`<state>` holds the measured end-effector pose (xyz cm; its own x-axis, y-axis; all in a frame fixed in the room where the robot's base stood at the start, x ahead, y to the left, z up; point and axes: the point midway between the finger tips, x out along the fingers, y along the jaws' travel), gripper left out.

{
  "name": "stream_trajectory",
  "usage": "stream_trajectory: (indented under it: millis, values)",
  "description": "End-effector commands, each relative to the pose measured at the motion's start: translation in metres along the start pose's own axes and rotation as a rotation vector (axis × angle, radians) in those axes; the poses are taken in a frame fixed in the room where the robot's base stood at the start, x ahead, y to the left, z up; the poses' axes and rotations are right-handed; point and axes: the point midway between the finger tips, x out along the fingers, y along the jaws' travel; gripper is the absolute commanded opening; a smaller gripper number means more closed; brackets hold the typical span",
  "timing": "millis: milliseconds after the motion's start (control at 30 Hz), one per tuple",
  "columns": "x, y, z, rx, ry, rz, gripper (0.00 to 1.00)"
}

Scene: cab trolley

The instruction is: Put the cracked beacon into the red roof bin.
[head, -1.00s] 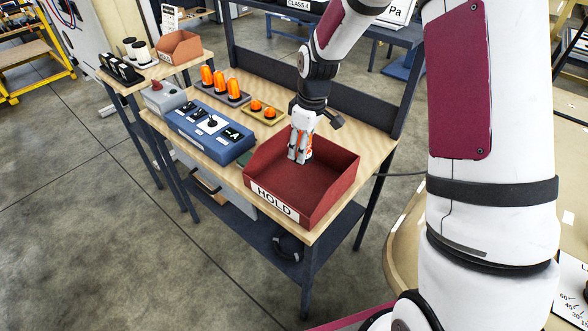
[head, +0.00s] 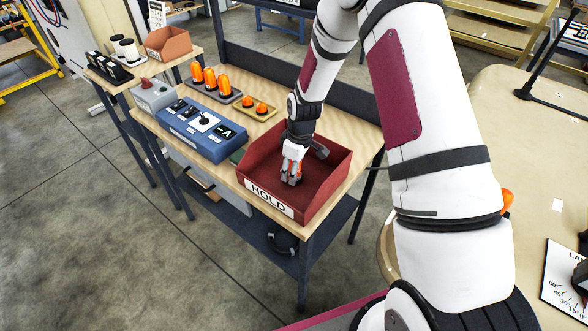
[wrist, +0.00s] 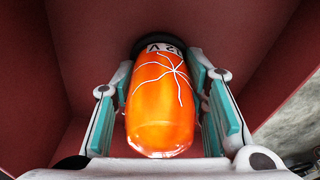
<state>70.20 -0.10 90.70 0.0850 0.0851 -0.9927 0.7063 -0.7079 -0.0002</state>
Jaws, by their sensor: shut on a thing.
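The cracked beacon (wrist: 160,105) is an orange dome with white crack lines and a dark base marked "12 V" in the wrist view. My gripper (head: 291,180) is shut on it, with teal finger pads on both sides of the dome. A little orange shows between the fingers in the head view. The red bin (head: 326,185) carries a white "HOLD" label and sits on the wooden workbench. My gripper and the beacon are down inside its walls. The dark base is at the bin's floor side; I cannot tell whether it touches the floor.
Several tall orange beacons (head: 210,78) stand on a grey tray beside a yellow tray with two small orange domes (head: 255,105). A blue control box (head: 203,130) is left of the bin. A side table holds an orange-brown bin (head: 168,43).

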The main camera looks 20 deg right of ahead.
Motion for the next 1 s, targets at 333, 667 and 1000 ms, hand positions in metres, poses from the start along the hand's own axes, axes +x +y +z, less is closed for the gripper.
stream_trajectory:
  millis: [333,667,1000]
  values:
    - [0.003,0.000,0.000,0.000,0.000,0.000,0.07]
    - [0.003,0.000,0.000,0.000,0.000,0.000,0.60]
    - [-0.018,0.002,-0.001,0.000,0.003,0.002,0.60]
